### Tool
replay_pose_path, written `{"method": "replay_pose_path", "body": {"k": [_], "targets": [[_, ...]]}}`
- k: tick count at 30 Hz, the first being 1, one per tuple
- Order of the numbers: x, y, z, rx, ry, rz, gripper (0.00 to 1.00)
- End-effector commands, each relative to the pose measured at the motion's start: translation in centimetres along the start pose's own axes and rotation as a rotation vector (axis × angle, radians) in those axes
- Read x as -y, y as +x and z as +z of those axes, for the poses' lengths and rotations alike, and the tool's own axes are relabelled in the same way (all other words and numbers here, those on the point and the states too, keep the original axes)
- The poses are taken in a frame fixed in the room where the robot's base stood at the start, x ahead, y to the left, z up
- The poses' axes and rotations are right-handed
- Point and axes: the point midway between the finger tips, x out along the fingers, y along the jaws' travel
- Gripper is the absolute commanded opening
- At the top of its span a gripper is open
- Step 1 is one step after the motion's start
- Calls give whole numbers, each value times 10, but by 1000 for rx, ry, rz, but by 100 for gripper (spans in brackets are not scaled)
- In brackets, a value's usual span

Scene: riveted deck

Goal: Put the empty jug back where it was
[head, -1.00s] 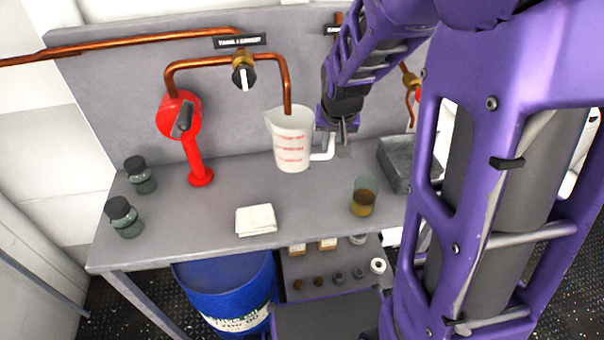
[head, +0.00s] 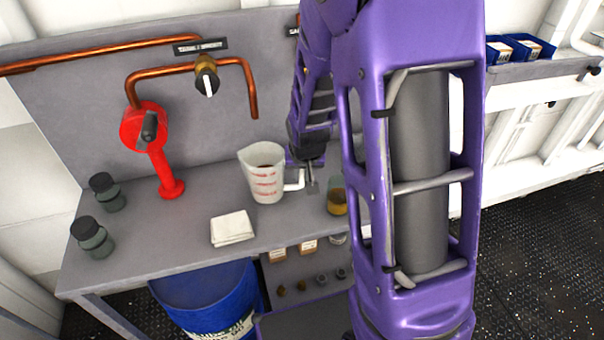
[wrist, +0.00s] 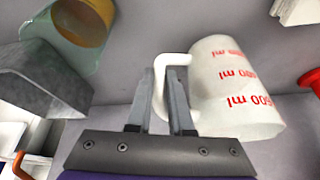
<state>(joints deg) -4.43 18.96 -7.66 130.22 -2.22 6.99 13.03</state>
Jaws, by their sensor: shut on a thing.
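The jug (head: 263,180) is a white measuring jug with red markings. It is upright over the bench, in front of the open end of the copper pipe (head: 252,100). A small brown patch shows inside its mouth. My gripper (head: 312,184) is to its right, shut on the white handle. In the wrist view the jug (wrist: 232,90) is right of centre, and its handle (wrist: 160,95) passes between the fingers of my gripper (wrist: 165,95). I cannot tell whether the jug's base touches the bench.
A glass with amber liquid (head: 337,203) stands close right of my gripper. A folded white cloth (head: 232,228) lies at the front of the bench (head: 195,205). A red hand pump (head: 160,160) and two dark-capped jars (head: 107,192) are left. A grey tray (wrist: 40,75) shows in the wrist view.

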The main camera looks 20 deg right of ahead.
Motion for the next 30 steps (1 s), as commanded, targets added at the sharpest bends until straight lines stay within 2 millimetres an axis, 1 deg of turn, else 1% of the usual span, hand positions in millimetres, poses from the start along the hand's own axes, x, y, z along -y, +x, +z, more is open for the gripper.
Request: {"method": "replay_pose_path", "body": {"k": [2, 3, 5, 6, 8, 16, 20, 23, 30], "targets": [[0, 3, 1, -2, 1, 0, 0], [0, 3, 2, 0, 0, 0, 21], [0, 2, 1, 0, 0, 0, 32], [0, 2, 1, 0, 0, 0, 39], [0, 2, 1, 0, 0, 0, 49], [0, 2, 1, 1, 0, 0, 49], [0, -4, -1, 0, 0, 0, 49], [0, -17, -2, -3, 0, 0, 49], [1, -66, -2, -4, -1, -2, 49]]}}
